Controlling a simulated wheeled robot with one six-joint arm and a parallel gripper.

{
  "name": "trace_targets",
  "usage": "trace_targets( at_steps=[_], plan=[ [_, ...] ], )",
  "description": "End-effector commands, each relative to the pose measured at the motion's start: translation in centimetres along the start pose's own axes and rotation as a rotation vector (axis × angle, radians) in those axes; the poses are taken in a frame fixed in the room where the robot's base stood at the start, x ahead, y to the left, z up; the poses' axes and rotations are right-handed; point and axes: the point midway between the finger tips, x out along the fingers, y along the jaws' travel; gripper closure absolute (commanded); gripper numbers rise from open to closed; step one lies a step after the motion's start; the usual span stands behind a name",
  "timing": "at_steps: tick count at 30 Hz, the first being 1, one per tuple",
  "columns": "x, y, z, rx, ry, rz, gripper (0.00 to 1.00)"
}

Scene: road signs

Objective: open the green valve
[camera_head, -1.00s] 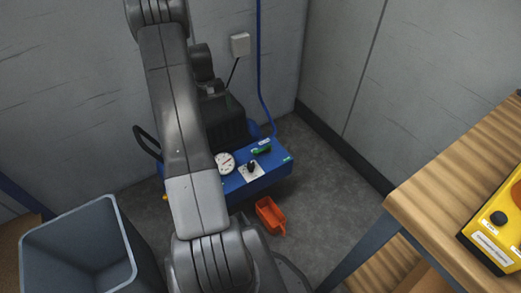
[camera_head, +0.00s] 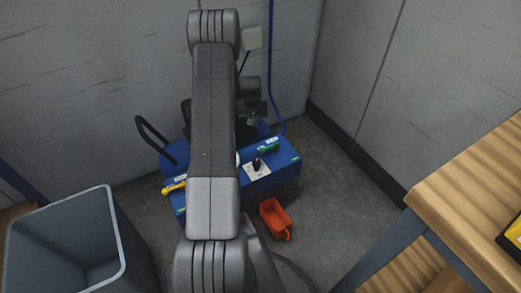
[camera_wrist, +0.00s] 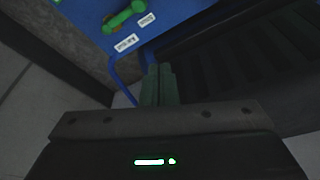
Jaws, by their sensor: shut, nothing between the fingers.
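The green valve (camera_head: 268,147) is a small green handle on top of the blue machine (camera_head: 285,164), near its back right edge in the head view. In the wrist view the green valve (camera_wrist: 124,17) lies at the upper left, on the blue surface beside white labels. My gripper (camera_wrist: 160,70) shows in the wrist view with its two fingers together and nothing between them. Its tips are apart from the valve, below and to the right of it in that picture. In the head view my arm hides part of the machine.
A black knob (camera_head: 257,164) on a white plate sits beside the valve, and a yellow handle (camera_head: 174,187) is at the machine's left. A blue hose (camera_head: 271,75) runs up the wall. An orange container (camera_head: 274,217), a grey bin (camera_head: 72,245) and a wooden table (camera_head: 465,190) stand nearby.

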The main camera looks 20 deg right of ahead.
Motion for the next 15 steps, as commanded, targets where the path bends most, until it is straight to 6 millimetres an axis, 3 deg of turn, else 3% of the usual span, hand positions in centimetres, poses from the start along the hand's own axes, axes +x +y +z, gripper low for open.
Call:
trace_targets(
  at_steps=[1,6,15],
  plan=[
    [1.8,1.2,0.3,0.03,0.021,0.003,1.0],
    [3.8,3.5,0.2,0.094,0.078,0.009,1.0],
    [4.2,4.1,0.1,0.113,0.095,0.01,1.0]
  ],
)
